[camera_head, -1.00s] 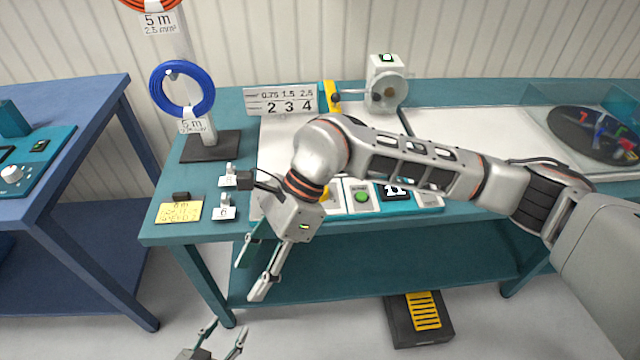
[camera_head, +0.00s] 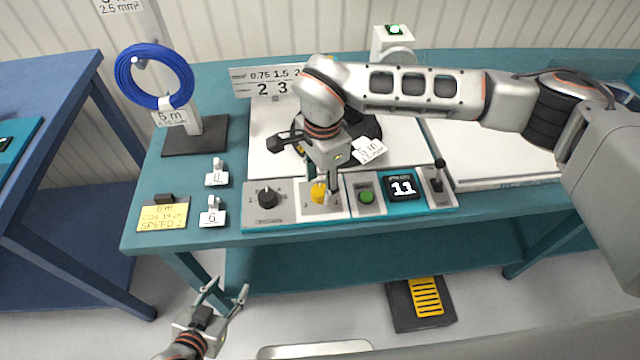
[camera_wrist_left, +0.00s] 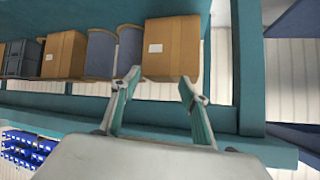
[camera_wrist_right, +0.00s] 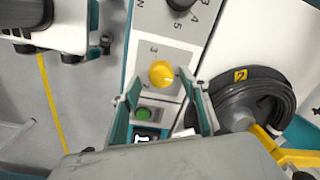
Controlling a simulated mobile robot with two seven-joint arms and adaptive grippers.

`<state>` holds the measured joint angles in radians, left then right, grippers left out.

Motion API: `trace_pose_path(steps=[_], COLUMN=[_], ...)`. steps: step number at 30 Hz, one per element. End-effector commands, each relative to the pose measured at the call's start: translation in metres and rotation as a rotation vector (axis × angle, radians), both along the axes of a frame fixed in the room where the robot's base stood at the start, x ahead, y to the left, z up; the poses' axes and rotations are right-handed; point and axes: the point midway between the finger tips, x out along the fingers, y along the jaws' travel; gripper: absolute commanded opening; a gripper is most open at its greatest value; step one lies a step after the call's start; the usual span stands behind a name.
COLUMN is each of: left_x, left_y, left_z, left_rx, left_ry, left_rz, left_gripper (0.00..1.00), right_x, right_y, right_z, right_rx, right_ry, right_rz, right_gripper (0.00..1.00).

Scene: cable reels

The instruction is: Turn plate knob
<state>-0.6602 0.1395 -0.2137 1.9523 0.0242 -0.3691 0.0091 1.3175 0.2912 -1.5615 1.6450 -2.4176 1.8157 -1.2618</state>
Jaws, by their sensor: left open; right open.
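A yellow knob (camera_head: 318,192) sits on a light panel with numbers around it, on the control strip at the table's front. My right gripper (camera_head: 326,194) is open above this panel and partly covers the knob in the head view. In the right wrist view the knob lies just beyond and between the open fingertips; I cannot tell whether they touch it. My left gripper (camera_head: 226,292) is open and empty, low in front of the table.
A black knob (camera_head: 267,197) is left of the yellow one. A green button (camera_head: 366,196), a display reading 11 (camera_head: 402,187) and a lever (camera_head: 438,176) are to its right. A black cable coil (camera_wrist_right: 254,97) lies behind. A blue coil (camera_head: 154,77) hangs on a stand.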

Motion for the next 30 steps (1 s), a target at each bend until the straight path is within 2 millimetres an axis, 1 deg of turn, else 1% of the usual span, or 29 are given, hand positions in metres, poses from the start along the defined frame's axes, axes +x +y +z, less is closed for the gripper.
trace_pose_path(steps=[1,6,14,15,17,18,19,20,30], left_x=[0.002,0.012,0.014,0.014,0.013,0.013,0.012,0.012,0.009], left_y=[0.0,0.0,0.0,0.0,0.0,0.0,0.0,0.0,0.001], left_z=[0.003,0.012,0.016,0.015,0.015,0.014,0.014,0.014,0.007], left_rx=[0.0,-0.002,-0.004,-0.005,-0.004,-0.004,-0.004,-0.004,-0.001], left_ry=[-0.005,-0.026,-0.034,-0.034,-0.032,-0.031,-0.03,-0.029,-0.019], left_rz=[0.0,0.0,0.001,0.002,0.002,0.001,0.001,0.001,0.001], left_gripper=[0.45,0.45,0.45,0.45,0.45,0.45,0.45,0.45,0.45], right_x=[0.0,0.0,0.001,0.001,0.001,0.001,0.001,0.001,0.001], right_y=[0.0,0.0,0.001,0.001,0.001,0.001,0.001,0.001,0.001], right_z=[-0.006,-0.018,-0.02,-0.02,-0.02,-0.02,-0.02,-0.02,-0.02], right_rx=[0.001,0.0,0.001,0.001,0.001,0.001,0.001,0.001,0.0], right_ry=[0.003,0.001,0.0,0.0,0.0,0.0,0.0,0.0,0.0], right_rz=[-0.002,-0.001,-0.001,-0.001,-0.001,-0.001,-0.001,-0.001,-0.03], right_gripper=[0.45,0.45,0.45,0.42,0.27,0.16,0.08,0.06,0.06])
